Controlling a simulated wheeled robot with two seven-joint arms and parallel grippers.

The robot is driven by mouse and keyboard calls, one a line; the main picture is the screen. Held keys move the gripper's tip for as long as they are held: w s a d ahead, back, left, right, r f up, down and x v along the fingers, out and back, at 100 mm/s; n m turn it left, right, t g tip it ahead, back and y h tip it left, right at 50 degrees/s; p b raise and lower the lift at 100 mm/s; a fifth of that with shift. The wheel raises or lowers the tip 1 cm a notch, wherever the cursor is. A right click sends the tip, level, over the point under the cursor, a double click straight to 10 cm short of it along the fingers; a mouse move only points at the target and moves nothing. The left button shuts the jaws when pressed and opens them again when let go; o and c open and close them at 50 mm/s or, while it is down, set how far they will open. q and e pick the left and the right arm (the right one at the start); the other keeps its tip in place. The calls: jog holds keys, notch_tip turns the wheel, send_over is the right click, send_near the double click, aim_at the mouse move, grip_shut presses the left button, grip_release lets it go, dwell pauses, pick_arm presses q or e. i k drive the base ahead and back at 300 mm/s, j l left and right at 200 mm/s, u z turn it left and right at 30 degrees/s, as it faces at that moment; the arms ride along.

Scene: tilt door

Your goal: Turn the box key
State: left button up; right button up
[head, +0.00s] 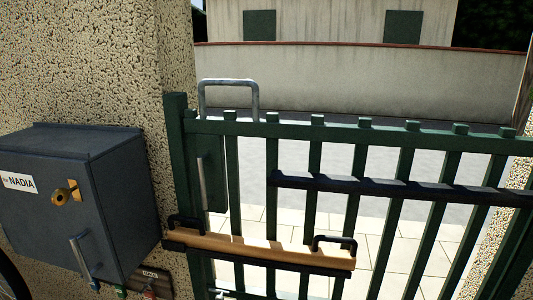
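A dark blue-grey box (120,210) is fixed to the pebbled wall at the left, with its front facing left of the view. A brass key (74,190) sits in a round brass lock (60,198) on the box front. The flat part of the key looks about upright. A label reading "NADIA" (20,183) is left of the lock. A grey bar handle (82,257) is on the box front below the lock. The box front looks closed. Neither of my grippers is in view.
A dark green barred gate (350,132) stands right of the box, with a wooden bar (255,249) held in black brackets across its lower part. A grey metal loop (230,83) rises behind its left end. Small green and red parts (149,290) are below the box.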

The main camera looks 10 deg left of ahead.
aim_at(60, 195)
jog(key=u, duration=1.8)
jog(key=z, duration=0.55)
jog(key=i+j+z, duration=0.15)
jog(key=j+z, duration=0.2)
jog(key=i+j+z, duration=0.1)
jog(key=j+z, duration=0.25)
jog(key=j, duration=0.15)
jog(key=j+z, duration=0.4)
jog(key=i+j, duration=0.05)
